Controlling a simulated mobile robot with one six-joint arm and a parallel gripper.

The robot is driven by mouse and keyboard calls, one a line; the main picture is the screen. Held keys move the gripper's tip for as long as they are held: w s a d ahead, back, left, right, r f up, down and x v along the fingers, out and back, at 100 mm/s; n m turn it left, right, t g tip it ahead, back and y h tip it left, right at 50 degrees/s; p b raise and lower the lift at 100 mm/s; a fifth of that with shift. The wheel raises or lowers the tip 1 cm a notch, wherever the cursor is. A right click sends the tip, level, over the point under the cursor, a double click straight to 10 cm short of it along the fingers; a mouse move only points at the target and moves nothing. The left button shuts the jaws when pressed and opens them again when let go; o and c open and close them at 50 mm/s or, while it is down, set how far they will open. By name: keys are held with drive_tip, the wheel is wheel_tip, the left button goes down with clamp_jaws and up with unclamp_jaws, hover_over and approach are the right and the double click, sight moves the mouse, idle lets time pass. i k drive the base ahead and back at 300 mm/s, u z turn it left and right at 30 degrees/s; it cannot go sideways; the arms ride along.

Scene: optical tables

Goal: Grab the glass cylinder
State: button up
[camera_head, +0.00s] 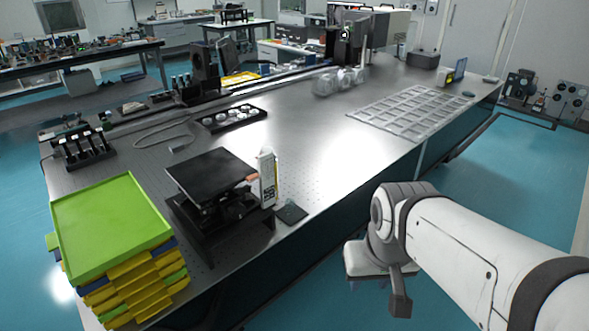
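A cluster of clear, glassy rounded pieces (340,80) stands on the optical table (300,135), toward its far side. They overlap, and I cannot tell which one is the glass cylinder. My gripper (380,275) is at the end of the white arm, low in front of the table's near edge, over the blue floor. It is well apart from the glassy pieces. Its fingers cannot be made out clearly, and nothing is seen held in it.
A flat grid frame (410,110) lies right of the glassy pieces. A black tray with round items (232,118) lies to their left. A black lift platform (212,175) and stacked coloured trays (110,225) occupy the near left. The table's middle is clear.

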sight(290, 204)
drive_tip(key=z, duration=0.7)
drive_tip(key=i, duration=1.35)
drive_tip(key=u, duration=2)
drive_tip(key=k, duration=0.85)
drive_tip(key=z, duration=0.1)
drive_tip(key=i, duration=0.8)
drive_tip(key=u, duration=0.1)
